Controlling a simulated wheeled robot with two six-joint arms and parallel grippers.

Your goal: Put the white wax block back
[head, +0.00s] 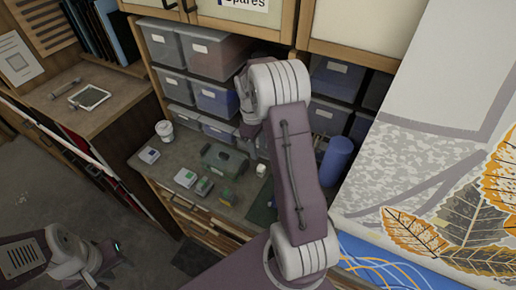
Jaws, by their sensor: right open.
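Several small blocks lie on the grey worktop, and I cannot tell for sure which is the white wax block. A small plain white block (261,170) lies just left of my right forearm. A white-topped block with a green edge (186,178) lies further left, and another pale block (149,155) lies near the worktop's left end. My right gripper (249,130) is open above the back of the worktop, in front of the shelves; its fingers are small and partly hidden by its wrist. My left gripper (116,250) hangs low at the bottom left, away from the worktop; its jaws are unclear.
A dark green case (224,160) and small green-topped blocks (228,197) stand mid-worktop. A white tub (165,131) is at the left, a blue cylinder (336,160) at the right. Storage bins (213,97) fill the shelves behind. A large leaf-patterned panel (440,150) blocks the right side.

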